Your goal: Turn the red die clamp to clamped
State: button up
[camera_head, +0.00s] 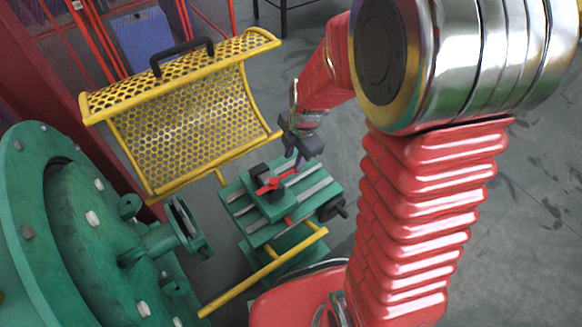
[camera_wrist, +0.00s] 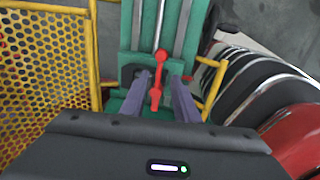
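The red die clamp (camera_head: 269,185) is a small red lever on the green slotted slide block, beside black blocks. In the wrist view the red lever (camera_wrist: 157,82) runs nearly upright in the picture, with a round knob at its upper end. My gripper (camera_head: 298,160) is above the right side of the clamp in the head view, pointing down. In the wrist view its two grey-purple fingers (camera_wrist: 160,78) are apart, one on each side of the lever, with gaps showing. Whether the fingertips are level with the lever is hard to tell. The gripper holds nothing.
A yellow perforated guard (camera_head: 185,115) with a black handle stands raised behind and left of the slide. A yellow rail (camera_head: 262,273) crosses in front. A black handwheel (camera_head: 332,208) is at right. The large green flange (camera_head: 75,215) fills the left.

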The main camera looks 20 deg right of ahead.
aim_at(291, 171)
jog(key=shift+w+a+f, duration=0.1)
jog(key=shift+w+f, duration=0.1)
jog(key=shift+f, duration=0.85)
jog(key=shift+w+a+f, duration=0.1)
jog(key=shift+w+f, duration=0.15)
jog(key=shift+f, duration=0.85)
jog(key=shift+w+f, duration=0.2)
jog(key=shift+f, duration=0.85)
jog(key=shift+c, duration=0.3)
grip_shut()
jog(key=shift+a, duration=0.15)
jog(key=shift+d, duration=0.25)
